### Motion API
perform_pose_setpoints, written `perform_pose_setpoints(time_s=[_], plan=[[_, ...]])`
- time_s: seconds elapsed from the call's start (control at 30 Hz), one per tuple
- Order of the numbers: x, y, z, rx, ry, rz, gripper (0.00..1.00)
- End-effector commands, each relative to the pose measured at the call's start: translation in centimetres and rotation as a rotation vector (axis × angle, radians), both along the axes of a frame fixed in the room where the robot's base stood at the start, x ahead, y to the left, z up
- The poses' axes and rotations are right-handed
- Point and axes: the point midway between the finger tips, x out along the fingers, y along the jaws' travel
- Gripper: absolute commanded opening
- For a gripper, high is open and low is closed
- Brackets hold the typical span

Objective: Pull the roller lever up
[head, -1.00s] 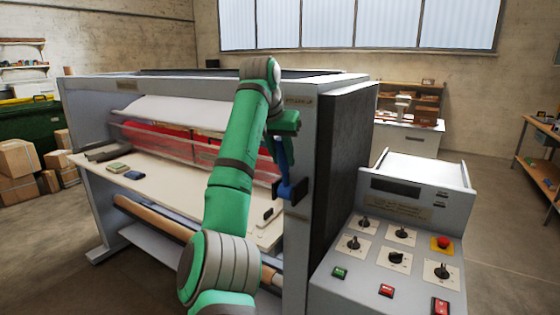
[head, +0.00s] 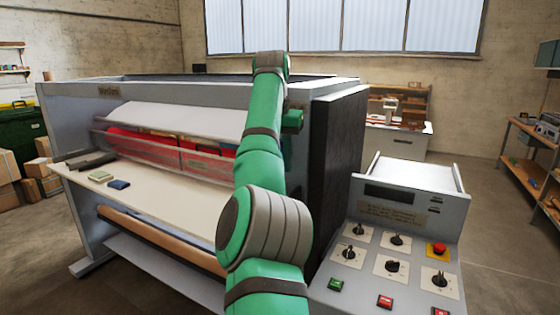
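The roll laminator (head: 345,150) is a large grey machine with a pale feed table (head: 150,190) and a clear guard (head: 170,150) over red rollers. My green arm reaches up across its right end, in front of the side post. A small green part at my arm's far end (head: 293,120) shows beside that post. The fingers are hidden behind my arm, so I cannot see whether they are open or touch anything. The roller lever cannot be made out; the area by the right post is covered by my arm.
A control console (head: 410,215) with several black knobs, coloured buttons and a red emergency stop (head: 439,249) stands at the right, close to my arm. Two small pads (head: 119,184) lie on the feed table. Shelves (head: 535,150) stand at the far right; floor between is open.

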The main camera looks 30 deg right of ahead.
Motion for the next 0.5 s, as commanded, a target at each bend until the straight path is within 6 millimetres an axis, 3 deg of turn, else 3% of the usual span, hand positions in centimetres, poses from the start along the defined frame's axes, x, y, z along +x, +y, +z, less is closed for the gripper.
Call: perform_pose_setpoints(time_s=[0.47,0.5], plan=[[-0.05,-0.13,-0.33,0.007,0.006,-0.003,0.0],[-0.06,-0.13,-0.32,0.007,0.006,-0.002,0.33]])
